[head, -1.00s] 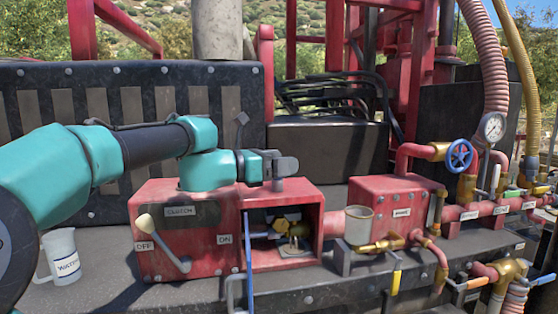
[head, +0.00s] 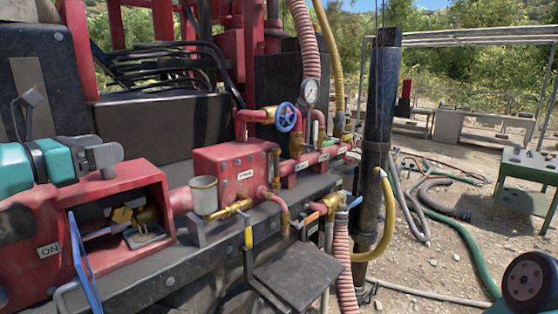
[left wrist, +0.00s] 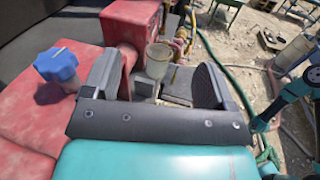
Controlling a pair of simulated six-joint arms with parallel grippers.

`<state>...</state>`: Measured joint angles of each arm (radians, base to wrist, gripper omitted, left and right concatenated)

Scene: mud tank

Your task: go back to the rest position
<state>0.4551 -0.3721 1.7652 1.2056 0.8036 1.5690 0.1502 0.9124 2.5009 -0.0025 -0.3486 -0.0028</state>
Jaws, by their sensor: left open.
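My left gripper (head: 108,160) reaches in from the left in the head view, over the right part of the red clutch box (head: 42,222). In the left wrist view its two dark fingers (left wrist: 160,80) stand wide apart with nothing held between them. The red box top (left wrist: 35,115) lies below and left of the fingers there. A teal arm of mine (left wrist: 290,95) shows at the right of the wrist view, but its gripper cannot be made out. A dark round joint (head: 524,280) shows at the lower right of the head view.
A blue knob (left wrist: 57,65) stands near the left finger. A whitish cup (head: 204,195) and brass pipes are right of the box, with a blue valve wheel (head: 287,117) and a gauge (head: 309,92) behind. A dark post (head: 381,110) and a green table (head: 527,170) stand farther right.

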